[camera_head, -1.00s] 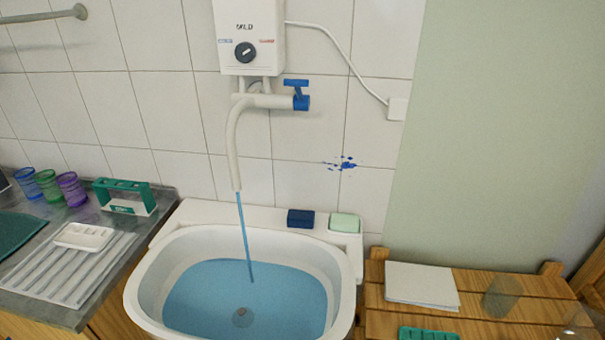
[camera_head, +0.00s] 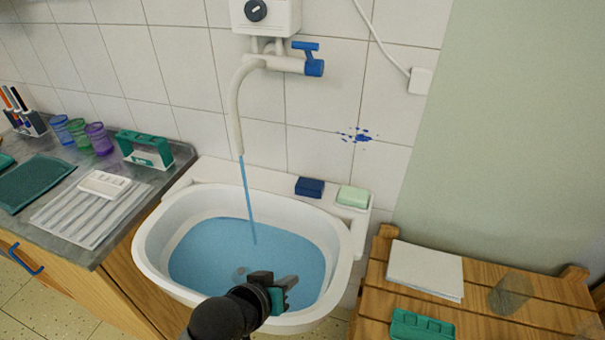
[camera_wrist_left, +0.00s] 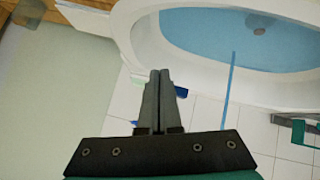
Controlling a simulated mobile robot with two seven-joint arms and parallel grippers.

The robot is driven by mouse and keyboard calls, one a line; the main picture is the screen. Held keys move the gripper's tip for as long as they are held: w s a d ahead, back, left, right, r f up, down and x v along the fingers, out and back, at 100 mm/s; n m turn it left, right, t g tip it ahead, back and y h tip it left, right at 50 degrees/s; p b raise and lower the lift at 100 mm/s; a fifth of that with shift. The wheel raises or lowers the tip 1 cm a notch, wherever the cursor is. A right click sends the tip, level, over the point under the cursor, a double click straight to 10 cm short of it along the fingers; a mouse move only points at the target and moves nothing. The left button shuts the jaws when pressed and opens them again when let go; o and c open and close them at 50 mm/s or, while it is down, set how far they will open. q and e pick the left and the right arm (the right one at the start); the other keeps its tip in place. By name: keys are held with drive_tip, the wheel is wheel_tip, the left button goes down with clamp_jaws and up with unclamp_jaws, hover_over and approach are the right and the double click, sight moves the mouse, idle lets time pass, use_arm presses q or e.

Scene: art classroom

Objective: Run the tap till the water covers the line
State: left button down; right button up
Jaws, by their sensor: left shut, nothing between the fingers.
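The white sink (camera_head: 146,240) holds blue water (camera_head: 215,255), with a dark drain showing at the bottom. A blue stream (camera_head: 247,200) falls from the white spout (camera_head: 236,110) into it. The tap (camera_head: 275,63) has a blue handle (camera_head: 308,47) at its right end. My left gripper (camera_head: 290,285) is over the front part of the sink, shut and empty, well below the tap. In the left wrist view its closed fingers (camera_wrist_left: 156,95) show near the sink rim, with the stream (camera_wrist_left: 231,90) beside them. I cannot make out a line in the sink. My right gripper is not in view.
A dark blue block (camera_head: 310,187) and a pale green soap (camera_head: 353,196) lie on the sink's back ledge. A wooden slatted table (camera_head: 375,290) with paper (camera_head: 425,270) stands at right. A counter (camera_head: 180,160) with cups and a drainer (camera_head: 90,212) stands at left.

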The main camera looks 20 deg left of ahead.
use_arm(q)
drive_tip(key=w+r+n+t+h, duration=0.1)
drive_tip(key=w+r+n+t, duration=0.2)
drive_tip(key=w+r, duration=0.25)
drive_tip(key=n+t+y, duration=0.3)
drive_tip(key=n+t, duration=0.9)
drive_tip(key=n, duration=0.1)
approach(304, 49)
drive_tip(key=shift+m, duration=0.3)
drive_tip(key=p+x, duration=0.1)
drive_tip(key=x, duration=0.6)
drive_tip(key=shift+f+p, duration=0.15)
drive_tip(key=shift+p, duration=0.15)
